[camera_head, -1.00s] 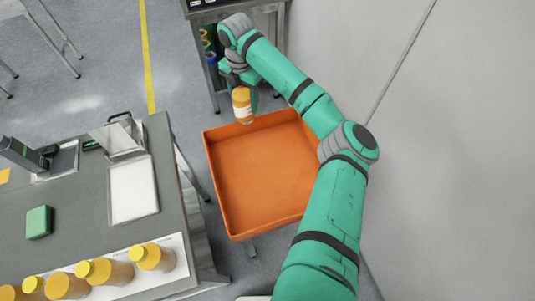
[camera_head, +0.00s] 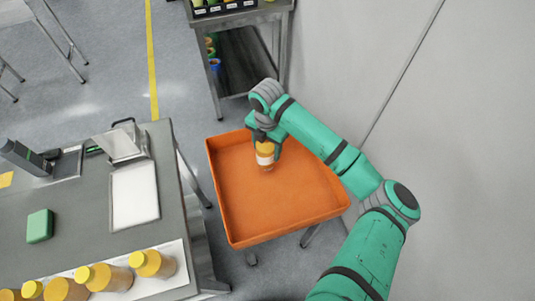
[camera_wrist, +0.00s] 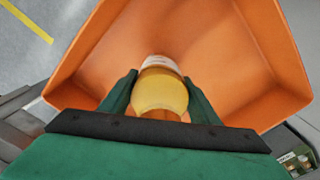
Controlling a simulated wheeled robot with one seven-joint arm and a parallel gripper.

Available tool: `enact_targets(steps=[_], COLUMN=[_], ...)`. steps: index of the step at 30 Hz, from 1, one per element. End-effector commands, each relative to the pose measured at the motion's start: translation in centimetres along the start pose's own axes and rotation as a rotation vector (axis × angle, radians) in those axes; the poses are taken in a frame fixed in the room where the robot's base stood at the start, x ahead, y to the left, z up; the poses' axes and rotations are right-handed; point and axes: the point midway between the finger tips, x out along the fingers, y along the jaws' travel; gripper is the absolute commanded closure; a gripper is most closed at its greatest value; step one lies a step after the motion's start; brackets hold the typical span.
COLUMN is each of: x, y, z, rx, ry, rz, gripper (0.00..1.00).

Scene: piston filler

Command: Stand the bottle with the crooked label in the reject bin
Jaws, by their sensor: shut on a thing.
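The bottle (camera_head: 265,154) is amber with a white label band and a yellow cap. My gripper (camera_head: 266,138) is shut on its upper part and holds it roughly upright over the inside of the orange reject bin (camera_head: 235,225). In the wrist view the bottle (camera_wrist: 160,95) is between the two green fingers of my gripper (camera_wrist: 160,100), with the bin floor (camera_wrist: 215,45) behind it. I cannot tell whether its base touches the floor. How the label sits is too small to tell.
A steel table (camera_head: 240,15) stands behind the bin. The wall is at right.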

Motion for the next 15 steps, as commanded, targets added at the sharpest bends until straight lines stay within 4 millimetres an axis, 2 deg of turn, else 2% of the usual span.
enact_targets(steps=[7, 15], x=[3.0, 3.3], y=[-0.3, -0.3], z=[-0.1, -0.1], rx=[0.002, 0.001], ry=[0.0, -0.001], rz=[0.0, 0.001], gripper=[0.86, 0.86])
